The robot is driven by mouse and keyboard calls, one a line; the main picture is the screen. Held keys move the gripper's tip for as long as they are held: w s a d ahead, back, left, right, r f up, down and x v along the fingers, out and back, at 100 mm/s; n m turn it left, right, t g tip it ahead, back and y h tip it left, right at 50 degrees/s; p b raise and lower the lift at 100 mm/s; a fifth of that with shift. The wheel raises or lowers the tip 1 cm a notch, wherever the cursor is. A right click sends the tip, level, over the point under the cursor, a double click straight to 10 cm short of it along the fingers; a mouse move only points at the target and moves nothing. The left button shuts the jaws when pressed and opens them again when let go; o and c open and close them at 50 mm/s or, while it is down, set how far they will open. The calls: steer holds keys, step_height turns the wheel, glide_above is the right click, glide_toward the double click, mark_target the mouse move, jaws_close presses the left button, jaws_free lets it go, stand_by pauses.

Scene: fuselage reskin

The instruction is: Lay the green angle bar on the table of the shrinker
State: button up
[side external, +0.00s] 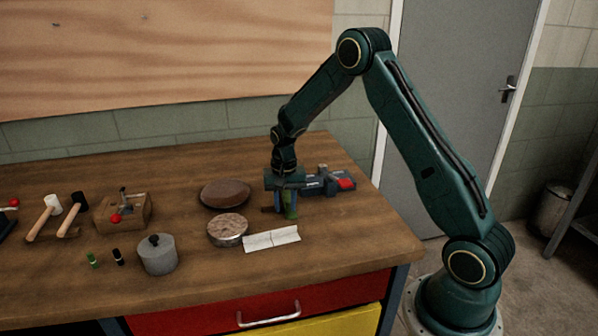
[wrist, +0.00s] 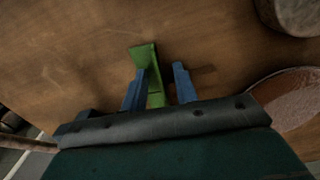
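The green angle bar (wrist: 150,70) stands between the blue fingers of my gripper (wrist: 157,84) in the wrist view. It lies close to the left finger, with a gap visible to the right finger. In the side view, the bar (side external: 291,208) is upright under my gripper (side external: 284,207), low over the workbench; whether it touches the wood is hard to tell. A wooden block with a metal lever and red knob (side external: 122,208) stands at the left. Another red-knobbed tool (side external: 10,207) is cut off at the left edge. I cannot tell which one is the shrinker.
A blue vise-like tool with a red part (side external: 330,181) is close behind my gripper. A brown round pad (side external: 225,193), a round disc (side external: 227,230) and a folded white sheet (side external: 271,238) lie nearby. A grey cylinder (side external: 157,254) and mallets (side external: 58,216) are farther left.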

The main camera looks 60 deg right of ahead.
stand_by(0.3)
jaws_close()
steer(key=shift+r, duration=0.1)
step_height(320, 180, up, 20)
stand_by(0.9)
stand_by(0.5)
steer(key=d+f+m, duration=0.5)
steer(key=d+m, duration=0.3)
steer(key=d+f+m, duration=0.5)
steer(key=d+m, duration=0.3)
steer(key=m, duration=0.1)
